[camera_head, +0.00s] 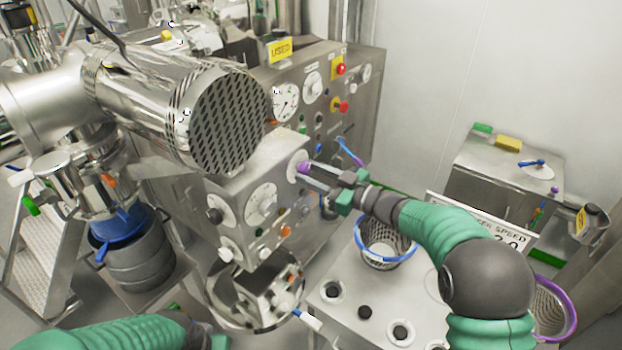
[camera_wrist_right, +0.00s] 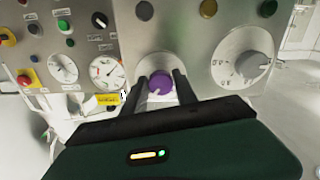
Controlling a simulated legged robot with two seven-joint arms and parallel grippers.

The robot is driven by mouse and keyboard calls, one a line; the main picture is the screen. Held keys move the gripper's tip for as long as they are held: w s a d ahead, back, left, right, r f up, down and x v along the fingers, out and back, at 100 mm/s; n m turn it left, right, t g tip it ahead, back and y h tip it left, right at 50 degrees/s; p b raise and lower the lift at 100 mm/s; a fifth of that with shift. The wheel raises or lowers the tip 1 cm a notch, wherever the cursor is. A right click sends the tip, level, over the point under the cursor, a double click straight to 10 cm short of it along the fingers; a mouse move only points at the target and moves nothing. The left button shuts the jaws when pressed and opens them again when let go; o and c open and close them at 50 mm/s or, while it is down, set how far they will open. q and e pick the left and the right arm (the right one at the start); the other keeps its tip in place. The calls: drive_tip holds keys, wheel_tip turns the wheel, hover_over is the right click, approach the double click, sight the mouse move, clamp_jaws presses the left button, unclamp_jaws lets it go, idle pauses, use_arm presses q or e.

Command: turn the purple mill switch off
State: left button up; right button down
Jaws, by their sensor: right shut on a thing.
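The purple mill switch (camera_head: 303,167) is a round knob on a pale disc on the steel control box at the centre of the head view. In the right wrist view the purple knob (camera_wrist_right: 160,88) sits between my two dark fingertips. My right gripper (camera_head: 309,170) reaches in from the right and is shut on the knob. The fingers hide the knob's sides, and I cannot tell which setting it points to. My left arm (camera_head: 110,335) shows at the lower left edge of the head view; its gripper is not clearly visible.
A grey dial knob (camera_wrist_right: 250,65) is beside the purple one. The panel behind carries gauges (camera_head: 285,102), a red button (camera_head: 341,69) and a yellow "USED" tag (camera_head: 280,50). A large perforated steel drum (camera_head: 228,118) overhangs the box. A blue-rimmed basket (camera_head: 386,243) stands below my right arm.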

drive_tip(key=n+b, duration=1.1)
drive_tip(key=shift+w+d+n+b, duration=0.1)
drive_tip(key=shift+w+n+b, duration=0.05)
drive_tip(key=shift+n+b, duration=0.25)
drive_tip(key=n+b, duration=0.3)
drive_tip(key=n, duration=0.1)
drive_tip(key=shift+f+b, duration=0.1)
drive_tip(key=shift+b, duration=0.2)
drive_tip(key=c, duration=1.2)
unclamp_jaws()
drive_tip(key=shift+o, duration=1.2)
drive_tip(key=shift+s+r, duration=0.2)
drive_tip(key=shift+d, duration=0.1)
drive_tip(key=b+v, duration=0.2)
drive_tip(key=v, duration=1.4)
drive_tip(key=shift+d, duration=0.3)
